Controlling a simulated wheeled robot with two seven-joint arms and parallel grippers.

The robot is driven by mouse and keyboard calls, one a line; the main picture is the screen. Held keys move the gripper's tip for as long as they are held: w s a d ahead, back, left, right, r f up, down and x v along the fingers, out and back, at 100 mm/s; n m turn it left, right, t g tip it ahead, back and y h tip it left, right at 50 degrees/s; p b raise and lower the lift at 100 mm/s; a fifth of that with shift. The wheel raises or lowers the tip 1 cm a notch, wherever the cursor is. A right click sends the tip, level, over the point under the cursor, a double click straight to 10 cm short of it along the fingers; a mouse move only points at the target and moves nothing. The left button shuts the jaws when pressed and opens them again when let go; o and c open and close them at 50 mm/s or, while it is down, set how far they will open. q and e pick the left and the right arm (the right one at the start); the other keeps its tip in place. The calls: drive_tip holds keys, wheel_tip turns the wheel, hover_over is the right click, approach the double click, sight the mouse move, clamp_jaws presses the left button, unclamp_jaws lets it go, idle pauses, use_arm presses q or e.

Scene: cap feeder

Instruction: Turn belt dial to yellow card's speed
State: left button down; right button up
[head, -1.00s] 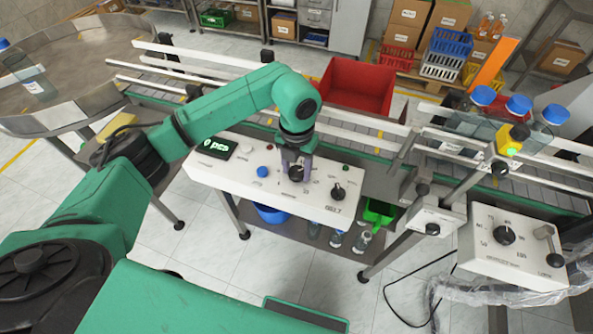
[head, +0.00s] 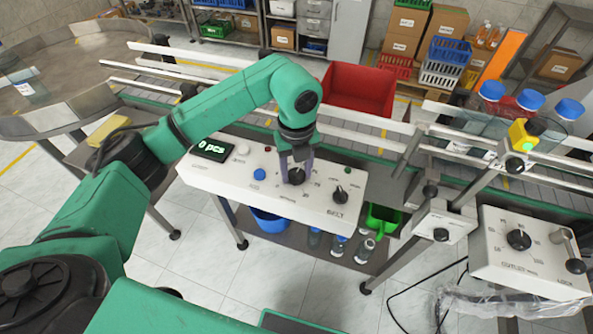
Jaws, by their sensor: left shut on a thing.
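The white control panel (head: 230,183) fronts the conveyor. It carries a black dial (head: 297,177) with numbers around it, and a second black knob (head: 341,194) to its right. My left gripper (head: 295,179) points down at the first dial, its grey fingers on either side, shut on it. The fingers partly hide the dial, and its pointer's exact setting cannot be read. A yellow block-like thing (head: 107,130) lies at the left; I cannot tell any writing on it. No card with a readable speed shows. My right gripper is not in view.
A display (head: 212,149) reads "0 pcs", near a blue button (head: 259,174). A red bin (head: 357,89) stands behind the belt. At right are blue-capped bottles (head: 529,100), a yellow sensor (head: 523,136) and another white dial box (head: 490,250).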

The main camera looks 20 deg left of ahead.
use_arm(q)
drive_tip(key=shift+r, duration=0.1)
idle(0.4)
drive_tip(key=shift+c, duration=1.3)
unclamp_jaws()
wheel_tip(320, 180, up, 8)
drive_tip(key=shift+w+f+b, duration=0.1)
drive_tip(key=shift+f+b, duration=0.15)
drive_tip(key=shift+b, duration=0.6)
wheel_tip(320, 180, up, 7)
hover_over(297, 173)
drive_tip(key=shift+p, duration=0.4)
